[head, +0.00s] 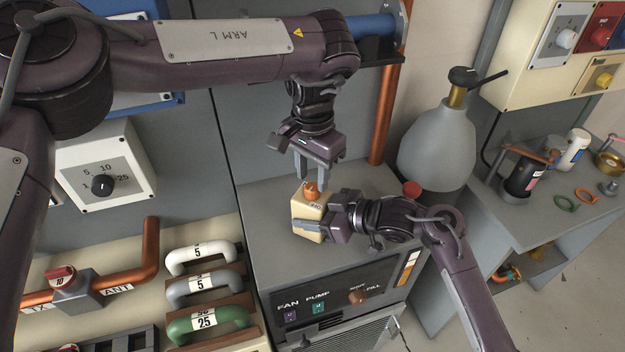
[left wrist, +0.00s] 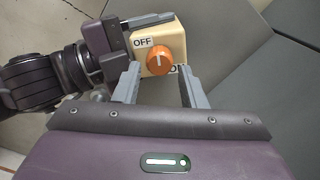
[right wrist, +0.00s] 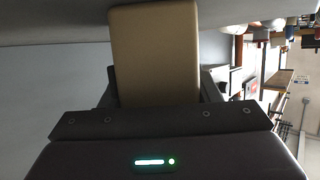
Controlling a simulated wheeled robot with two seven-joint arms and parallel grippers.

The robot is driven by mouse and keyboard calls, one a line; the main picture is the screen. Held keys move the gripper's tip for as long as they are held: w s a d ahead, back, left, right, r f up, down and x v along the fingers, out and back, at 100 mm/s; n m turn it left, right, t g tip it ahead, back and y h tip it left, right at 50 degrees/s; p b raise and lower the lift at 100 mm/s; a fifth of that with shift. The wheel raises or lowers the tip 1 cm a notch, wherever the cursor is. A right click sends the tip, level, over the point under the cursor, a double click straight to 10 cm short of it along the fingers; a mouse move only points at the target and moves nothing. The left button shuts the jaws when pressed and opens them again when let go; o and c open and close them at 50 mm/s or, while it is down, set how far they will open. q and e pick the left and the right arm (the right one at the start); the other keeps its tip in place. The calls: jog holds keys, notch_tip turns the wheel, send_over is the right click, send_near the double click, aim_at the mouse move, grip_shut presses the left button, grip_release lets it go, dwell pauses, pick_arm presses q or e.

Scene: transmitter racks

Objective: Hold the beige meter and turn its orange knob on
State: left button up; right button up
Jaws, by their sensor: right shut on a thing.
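The beige meter (head: 309,218) is a small box above the grey cabinet top; I cannot tell whether it touches the surface. My right gripper (head: 334,214) is shut on it from the right, and its beige face fills the middle of the right wrist view (right wrist: 155,50). The orange knob (head: 311,190) is on the meter's upper face. In the left wrist view the knob (left wrist: 160,58) has an OFF label at its upper left and a partly hidden label at its lower right. My left gripper (head: 312,172) is open, pointing down above the knob, its fingertips just short of it.
The grey cabinet (head: 275,215) has FAN and PUMP switches on its front. A copper pipe (head: 386,110) rises behind it. A grey bottle (head: 437,140) stands to the right, beside a side table (head: 540,220) with jars and rings. Coloured handles (head: 205,320) are at lower left.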

aim_at(312, 190)
pick_arm(q)
jog(key=shift+f, duration=1.2)
jog(key=c, duration=0.7)
